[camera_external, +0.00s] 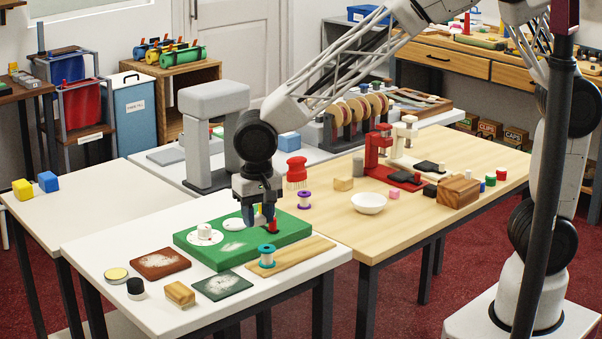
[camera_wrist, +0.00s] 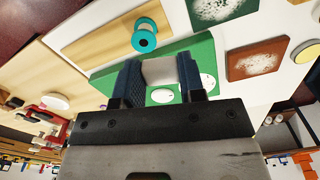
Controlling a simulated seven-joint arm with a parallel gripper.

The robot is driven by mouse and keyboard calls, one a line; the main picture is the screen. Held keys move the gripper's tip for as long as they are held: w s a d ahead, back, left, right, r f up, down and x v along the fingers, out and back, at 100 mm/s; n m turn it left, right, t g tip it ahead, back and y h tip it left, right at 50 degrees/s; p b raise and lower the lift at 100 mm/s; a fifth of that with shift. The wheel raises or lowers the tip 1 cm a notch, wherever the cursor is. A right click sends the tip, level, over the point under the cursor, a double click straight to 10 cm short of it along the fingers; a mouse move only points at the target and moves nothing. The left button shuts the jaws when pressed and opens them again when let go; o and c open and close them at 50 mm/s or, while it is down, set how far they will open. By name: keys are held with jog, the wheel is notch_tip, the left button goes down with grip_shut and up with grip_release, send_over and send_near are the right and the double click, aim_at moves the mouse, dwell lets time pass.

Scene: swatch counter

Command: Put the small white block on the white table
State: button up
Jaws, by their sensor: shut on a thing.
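My gripper (camera_external: 259,222) hangs above the green board (camera_external: 295,232), its fingers pointing down. In the wrist view its two dark blue fingers (camera_wrist: 159,80) are closed on the small white block (camera_wrist: 158,70), which shows as a pale face between them. In the external view the fingers mostly hide the block. The green board lies on the front white table (camera_external: 105,237). A second white-topped table (camera_external: 90,205) stands at the left, and another pale surface (camera_external: 330,143) lies behind.
On the front table are a teal spool (camera_external: 267,256) on a wooden strip, a brown patch (camera_external: 160,263), a dark green patch (camera_external: 222,285), a wooden block (camera_external: 180,294) and a black-topped jar (camera_external: 135,288). A red piece (camera_external: 272,227) stands close by my fingers. The front table's left part is clear.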

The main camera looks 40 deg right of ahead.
jog(key=s+a+f+n, duration=0.1)
jog(key=s+a, duration=0.3)
jog(key=a, duration=0.3)
jog(key=s+a+f+n, duration=0.1)
jog(key=s+a+n, duration=0.1)
jog(key=s+a, duration=0.35)
jog(key=f, duration=0.1)
jog(key=w+a+f, duration=0.1)
jog(key=f, duration=0.3)
jog(key=shift+w+a+f, duration=0.1)
jog(key=shift+w+a, duration=0.15)
jog(key=shift+a, duration=0.1)
send_over(157, 317)
jog(key=shift+s+d+f, duration=0.2)
jog(key=shift+d+f, duration=0.15)
jog(key=shift+f, duration=0.35)
jog(key=shift+w+a+f, duration=0.1)
jog(key=shift+w+a, duration=0.1)
jog(key=shift+a, duration=0.15)
jog(key=shift+f, duration=1.7)
jog(key=shift+f, duration=0.1)
